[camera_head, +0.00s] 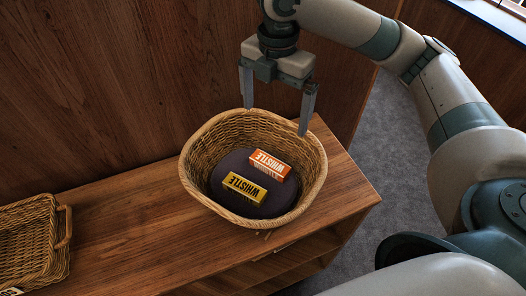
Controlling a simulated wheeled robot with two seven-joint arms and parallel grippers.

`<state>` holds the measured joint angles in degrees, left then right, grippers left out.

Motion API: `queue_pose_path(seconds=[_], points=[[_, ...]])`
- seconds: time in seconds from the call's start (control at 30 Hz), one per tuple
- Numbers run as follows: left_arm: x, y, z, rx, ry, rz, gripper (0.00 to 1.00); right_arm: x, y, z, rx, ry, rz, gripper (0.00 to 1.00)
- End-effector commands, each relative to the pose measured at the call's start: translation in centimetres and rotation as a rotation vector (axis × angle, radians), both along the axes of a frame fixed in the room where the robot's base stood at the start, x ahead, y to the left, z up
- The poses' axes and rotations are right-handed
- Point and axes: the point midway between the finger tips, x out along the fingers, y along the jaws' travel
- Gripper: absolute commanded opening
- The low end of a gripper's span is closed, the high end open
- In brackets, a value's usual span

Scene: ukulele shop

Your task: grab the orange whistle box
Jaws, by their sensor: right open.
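The orange whistle box (270,165) lies in a round wicker basket (312,160) on a wooden cabinet. It rests on the basket's dark inner base, behind and to the right of a yellow whistle box (244,188). Both boxes show their printed sides. My right gripper (276,118) is open and empty, with its fingers pointing down over the basket's back rim in the picture. It appears to be above the orange box and apart from it. The left gripper does not show.
A rectangular wicker tray (62,243) with a handle sits at the far left of the wooden cabinet top (125,225). The top between tray and basket is clear. A wooden panel (110,90) stands behind. Open shelves (285,262) lie below the front edge.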

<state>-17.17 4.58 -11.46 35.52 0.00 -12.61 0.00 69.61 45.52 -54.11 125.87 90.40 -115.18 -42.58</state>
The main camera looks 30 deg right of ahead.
Motion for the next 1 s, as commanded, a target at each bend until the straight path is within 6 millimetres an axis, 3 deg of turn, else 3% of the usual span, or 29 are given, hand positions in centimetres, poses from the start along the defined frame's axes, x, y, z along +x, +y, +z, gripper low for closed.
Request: queue_pose_path(seconds=[0.57,1.0], points=[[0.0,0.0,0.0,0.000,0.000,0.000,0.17,0.0,0.0,-0.2,0.000,0.000,0.000,1.00],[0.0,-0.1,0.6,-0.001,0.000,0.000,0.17,-0.1,0.1,-4.6,0.001,0.004,0.000,1.00]])
